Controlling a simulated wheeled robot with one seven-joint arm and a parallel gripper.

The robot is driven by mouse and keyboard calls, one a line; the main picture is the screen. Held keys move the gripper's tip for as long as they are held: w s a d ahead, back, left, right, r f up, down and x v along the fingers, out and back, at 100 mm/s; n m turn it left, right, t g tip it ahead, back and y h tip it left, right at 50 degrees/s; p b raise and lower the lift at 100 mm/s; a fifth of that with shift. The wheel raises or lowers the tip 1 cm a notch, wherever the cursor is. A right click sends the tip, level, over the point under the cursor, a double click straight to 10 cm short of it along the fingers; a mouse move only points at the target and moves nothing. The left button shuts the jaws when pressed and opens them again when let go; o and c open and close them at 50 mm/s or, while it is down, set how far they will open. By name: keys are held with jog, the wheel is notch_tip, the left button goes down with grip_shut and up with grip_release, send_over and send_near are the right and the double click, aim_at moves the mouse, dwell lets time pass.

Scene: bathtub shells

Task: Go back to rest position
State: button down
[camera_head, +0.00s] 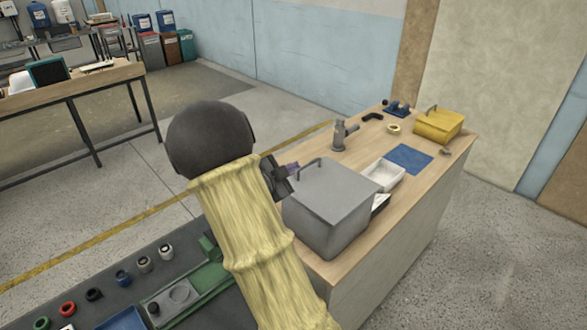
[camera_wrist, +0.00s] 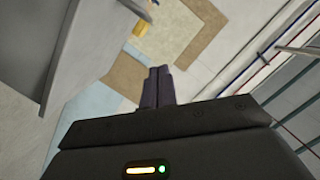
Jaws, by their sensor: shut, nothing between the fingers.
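My gripper (camera_head: 291,168) is raised beside the grey box on the bench, near the box's far left top corner in the head view. In the wrist view its two dark fingers (camera_wrist: 158,86) are together and hold nothing. My arm, in a yellow sleeve, reaches up from the bottom of the head view and hides part of the bench behind it.
A grey lidded box (camera_head: 337,198) stands on the wooden bench (camera_head: 407,212) close to my gripper. A white tray (camera_head: 383,174), tap-like grey fixture (camera_head: 340,137), blue mat (camera_head: 409,158) and yellow box (camera_head: 437,124) lie beyond. A green fixture (camera_head: 187,292) sits at lower left.

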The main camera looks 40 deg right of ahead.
jog(key=a+f+n+t+y, duration=0.4)
jog(key=a+n+y, duration=0.85)
jog(key=a, duration=0.45)
jog(key=s+a+f+n+g+y, duration=0.1)
jog(key=s+a+n+g, duration=0.2)
jog(key=s, duration=0.6)
jog(key=s+a+f+n+g+y, duration=0.1)
jog(key=s+a+n+g+y, duration=0.1)
jog(key=s+n, duration=0.5)
jog(key=s+a+g, duration=0.1)
jog(key=a, duration=0.1)
jog(key=shift+s+a+f, duration=0.3)
jog(key=shift+s+a, duration=0.1)
